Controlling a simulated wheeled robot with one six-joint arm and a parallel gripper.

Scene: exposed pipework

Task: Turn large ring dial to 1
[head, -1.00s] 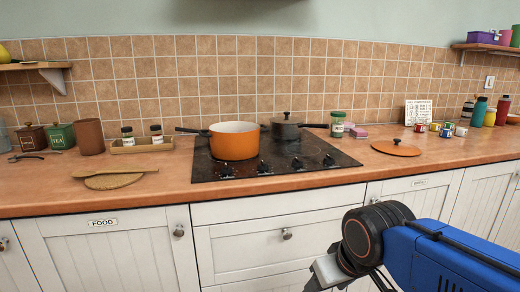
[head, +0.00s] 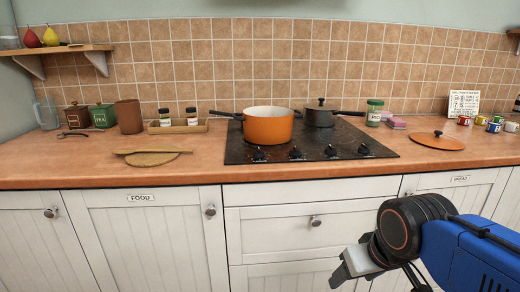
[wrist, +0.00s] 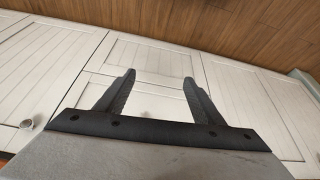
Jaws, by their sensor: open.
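A black hob (head: 315,140) is set in the wooden worktop. Several black dials stand in a row along its front edge: the far left dial (head: 260,155), the second dial (head: 295,153), the third dial (head: 331,151) and the far right dial (head: 364,149). Their markings are too small to read, and I cannot tell which is the large ring dial. My gripper (wrist: 160,77) is open and empty in the wrist view, with cupboard fronts behind it. In the head view my arm is at the lower right, apart from the dials and lower in the picture.
An orange pot (head: 268,126) and a dark lidded pan (head: 319,117) stand on the hob behind the dials. White cupboards (head: 145,235) are below the worktop, whose front strip is clear.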

